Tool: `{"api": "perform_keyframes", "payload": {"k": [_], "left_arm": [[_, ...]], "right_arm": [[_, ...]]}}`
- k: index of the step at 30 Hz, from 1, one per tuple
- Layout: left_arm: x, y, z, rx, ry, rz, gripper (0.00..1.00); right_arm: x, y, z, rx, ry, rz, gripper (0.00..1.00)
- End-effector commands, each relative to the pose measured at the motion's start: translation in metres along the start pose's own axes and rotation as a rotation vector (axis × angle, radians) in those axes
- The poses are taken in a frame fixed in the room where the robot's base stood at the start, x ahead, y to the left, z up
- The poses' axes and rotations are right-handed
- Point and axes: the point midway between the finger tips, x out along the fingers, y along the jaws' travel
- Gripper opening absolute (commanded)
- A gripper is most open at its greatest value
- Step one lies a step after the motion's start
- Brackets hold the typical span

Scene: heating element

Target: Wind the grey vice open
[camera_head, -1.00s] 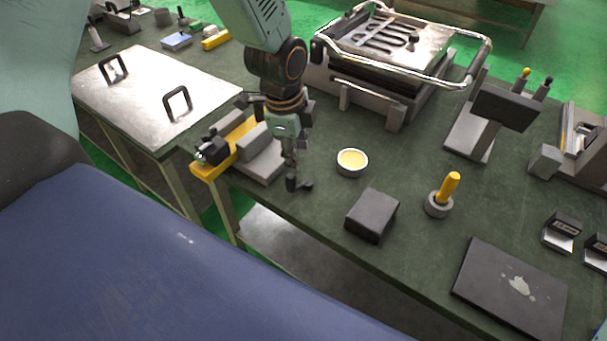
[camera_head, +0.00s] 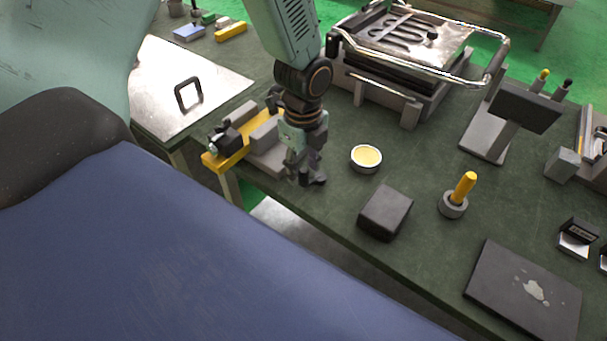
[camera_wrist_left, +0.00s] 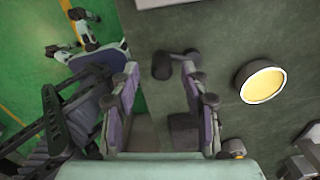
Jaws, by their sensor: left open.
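Grey blocks show lower between the fingers, partly hidden. My right gripper is not in view.
A round dish with yellow contents (camera_head: 366,158) and a dark block (camera_head: 386,212) stand right of my left gripper. A press with a metal handle (camera_head: 400,60) stands behind. A yellow-handled tool (camera_head: 464,187) and a dark plate (camera_head: 523,293) are further right.

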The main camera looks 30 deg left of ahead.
Motion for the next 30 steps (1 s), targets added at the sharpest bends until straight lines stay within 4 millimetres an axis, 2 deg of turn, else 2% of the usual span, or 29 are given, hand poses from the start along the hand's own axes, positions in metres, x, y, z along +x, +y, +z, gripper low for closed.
{"api": "perform_keyframes", "payload": {"k": [1, 6, 16, 30], "left_arm": [[0.009, 0.000, 0.000, 0.001, 0.000, 0.003, 0.46], [0.023, -0.001, 0.000, 0.001, 0.000, 0.001, 0.46], [0.027, -0.001, 0.000, 0.001, 0.000, -0.001, 0.46], [0.026, -0.001, 0.000, 0.001, 0.000, -0.001, 0.07]], "right_arm": [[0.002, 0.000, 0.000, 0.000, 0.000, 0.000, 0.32], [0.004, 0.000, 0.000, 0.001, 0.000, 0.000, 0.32], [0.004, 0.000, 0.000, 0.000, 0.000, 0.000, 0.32], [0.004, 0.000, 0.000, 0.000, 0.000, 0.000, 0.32]]}}
